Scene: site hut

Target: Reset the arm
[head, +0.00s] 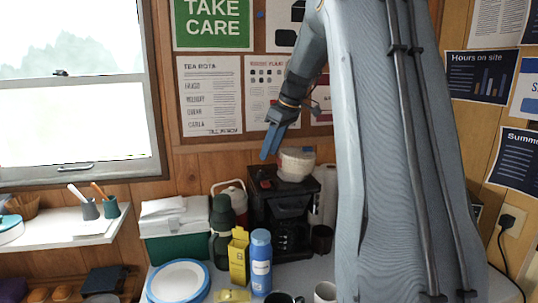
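My gripper (271,145) shows in the head view at the end of my raised arm, its blue fingers pointing down and slightly left. It appears in front of the notice board, above and left of the coffee machine. The fingers overlap from this side, so the gap between them is hidden. No object shows in them. My large grey arm link fills the right middle of the view and hides part of the wall and counter.
A coffee machine (258,198) with a pale bowl-like container (295,164) on top stands below. A blue bottle (261,262), yellow carton (238,258), dark green flask (222,215) and stacked plates (178,281) crowd the counter. A shelf (60,236) is at left, under the window.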

